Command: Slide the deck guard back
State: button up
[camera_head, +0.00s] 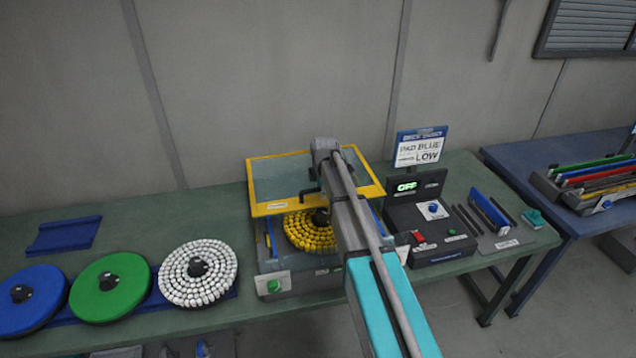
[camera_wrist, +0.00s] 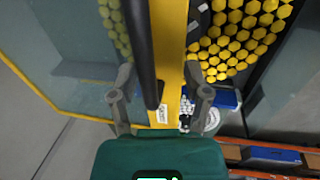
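The deck guard (camera_head: 262,209) is a clear panel in a yellow frame. In the head view it covers the rear of the deck, and the front with yellow pads stays uncovered. A dark handle bar (camera_head: 308,192) shows at the guard beside my wrist. In the wrist view the guard's yellow frame (camera_wrist: 171,55) and the dark handle (camera_wrist: 146,60) lie between my gripper's (camera_wrist: 160,76) spread fingers. The fingers look apart from the handle, with gaps on both sides; contact is not visible. My arm hides part of the guard and deck in the head view.
A disc of yellow pads (camera_head: 308,232) sits on the deck. White (camera_head: 198,273), green (camera_head: 110,287) and blue (camera_head: 28,297) discs stand to the left. A black control box (camera_head: 430,232) showing OFF and a blue-headed sign (camera_head: 420,147) stand to the right.

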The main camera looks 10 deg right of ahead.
jog(key=s+d, duration=0.1)
jog(key=s, duration=1.3)
jog(key=shift+d, duration=0.15)
jog(key=shift+r, duration=0.15)
notch_tip(320, 180, up, 15)
jog(key=s+p, duration=0.3)
jog(key=p, duration=1.2)
jog(key=shift+d+r+p, duration=0.15)
jog(key=shift+r+p, duration=0.05)
jog(key=shift+p, duration=0.15)
dwell(0.8)
dwell(0.4)
jog(key=shift+w+a+f+b, duration=0.2)
jog(key=shift+w+f+b, duration=0.7)
jog(key=shift+f+b, duration=0.2)
jog(key=shift+f, duration=0.15)
notch_tip(320, 180, down, 13)
jog(key=w+b, duration=0.2)
jog(key=b, duration=1.1)
jog(key=shift+w+a, duration=0.15)
jog(key=shift+w, duration=0.15)
